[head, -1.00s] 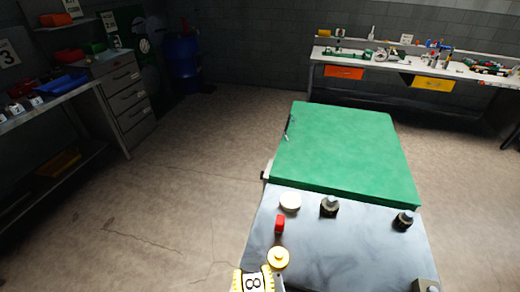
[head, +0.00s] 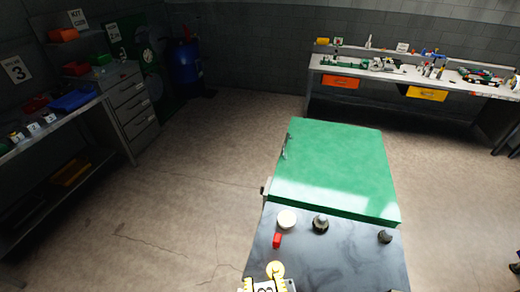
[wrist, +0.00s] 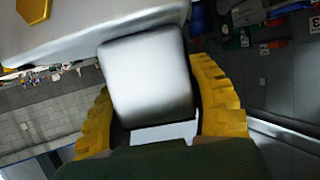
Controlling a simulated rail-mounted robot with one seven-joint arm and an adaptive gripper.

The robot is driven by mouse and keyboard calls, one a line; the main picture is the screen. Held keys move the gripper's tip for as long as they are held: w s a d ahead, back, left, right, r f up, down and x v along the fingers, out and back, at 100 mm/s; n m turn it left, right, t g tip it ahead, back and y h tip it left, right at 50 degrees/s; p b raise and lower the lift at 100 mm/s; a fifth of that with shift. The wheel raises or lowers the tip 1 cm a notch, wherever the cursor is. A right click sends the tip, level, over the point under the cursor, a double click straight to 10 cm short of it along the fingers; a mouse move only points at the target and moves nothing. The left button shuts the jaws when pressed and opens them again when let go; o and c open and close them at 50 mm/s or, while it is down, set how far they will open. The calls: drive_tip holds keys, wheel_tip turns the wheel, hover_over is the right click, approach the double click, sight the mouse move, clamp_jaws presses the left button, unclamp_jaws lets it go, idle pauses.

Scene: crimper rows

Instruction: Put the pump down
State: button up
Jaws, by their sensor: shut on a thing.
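My gripper (head: 265,287) is at the bottom edge of the head view, over the near part of the dark metal top. Its yellow fingers also show in the wrist view (wrist: 150,105), one on each side of a smooth silver block. I take this block to be part of the pump (wrist: 148,75); the fingers are shut on it. A larger pale metal body with a yellow hexagonal part lies beyond the block. In the head view a pale piece with a dark mark shows between the fingers. Whether the pump touches any surface cannot be told.
The dark metal top (head: 340,262) carries a white disc (head: 287,219), a red piece (head: 277,241), a yellow round piece (head: 275,269) and dark knobs (head: 320,224). Beyond it is a bare green surface (head: 335,165). A cluttered bench (head: 385,72) stands at the back, shelves (head: 65,118) at left.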

drive_tip(key=s+r+n+y+p, duration=0.1)
drive_tip(key=s+r+p, duration=0.2)
drive_tip(key=r+p, duration=0.8)
wheel_tip(320, 180, up, 3)
drive_tip(key=shift+a+f+n+y, duration=0.1)
drive_tip(key=shift+a+n+y, duration=0.2)
drive_tip(key=shift+a+y, duration=0.1)
